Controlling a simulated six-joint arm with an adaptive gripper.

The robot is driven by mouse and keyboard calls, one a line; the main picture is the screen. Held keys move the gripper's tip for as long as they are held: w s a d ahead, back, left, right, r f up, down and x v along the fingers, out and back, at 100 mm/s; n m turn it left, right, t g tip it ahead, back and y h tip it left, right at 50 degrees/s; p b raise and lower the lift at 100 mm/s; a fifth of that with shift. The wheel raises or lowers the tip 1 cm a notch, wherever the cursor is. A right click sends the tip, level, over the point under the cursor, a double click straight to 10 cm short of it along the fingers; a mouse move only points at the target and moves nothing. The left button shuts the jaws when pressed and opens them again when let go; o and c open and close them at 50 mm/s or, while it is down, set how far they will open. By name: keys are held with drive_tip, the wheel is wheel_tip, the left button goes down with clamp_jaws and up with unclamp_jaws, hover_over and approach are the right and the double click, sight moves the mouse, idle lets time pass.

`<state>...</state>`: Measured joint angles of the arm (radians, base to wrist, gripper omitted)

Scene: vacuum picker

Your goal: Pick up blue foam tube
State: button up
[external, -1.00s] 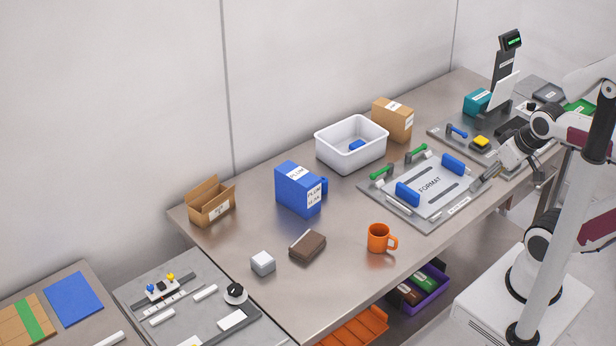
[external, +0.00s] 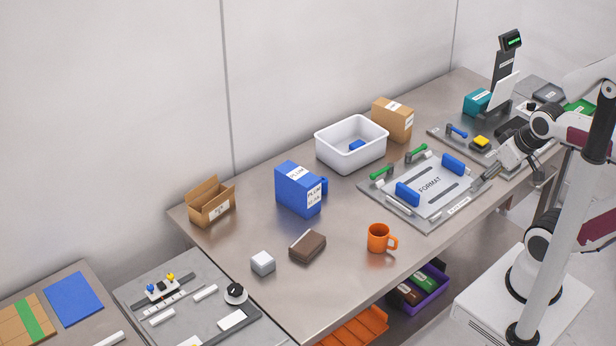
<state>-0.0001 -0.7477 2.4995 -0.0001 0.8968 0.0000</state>
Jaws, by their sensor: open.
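Two blue foam-like tubes lie on the grey FORMAT plate (external: 430,184): one near its front left (external: 407,194), one near its back right (external: 453,164). A small blue piece (external: 357,145) lies inside the white bin (external: 340,160); its shape is too small to tell. I cannot tell for certain which is the named tube. My gripper (external: 489,173) is at the right end of the plate, low and apart from both tubes. It is open and looks empty; its fingers are small and partly hidden by my wrist.
A blue PLUM box (external: 298,190), an orange mug (external: 379,238), a brown block (external: 307,246) and a grey cube (external: 263,263) stand left of the plate. Green handles (external: 382,172) rise at the plate's back edge. A scale with display (external: 503,70) stands behind right.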

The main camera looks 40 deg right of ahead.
drive_tip(key=w+a+f+n+t, duration=0.1)
drive_tip(key=w+f+t, duration=0.15)
drive_tip(key=w, duration=1.15)
drive_tip(key=w+a+f+t, duration=0.1)
drive_tip(key=w+f, duration=0.2)
drive_tip(key=w, duration=1)
drive_tip(key=w+a+f+n+t+y, duration=0.15)
drive_tip(key=w+a+f, duration=0.25)
drive_tip(key=w+f, duration=0.4)
drive_tip(key=t+y, duration=0.2)
approach(326, 194)
drive_tip(key=w+r, duration=0.2)
drive_tip(key=r, duration=0.1)
drive_tip(key=shift+w+a+f+n+t, duration=0.15)
drive_tip(key=shift+a+f+n+t, duration=0.15)
drive_tip(key=shift+f, duration=0.1)
drive_tip(key=shift+w, duration=0.1)
drive_tip(key=shift+x, duration=1.15)
drive_tip(key=shift+x, duration=2.6)
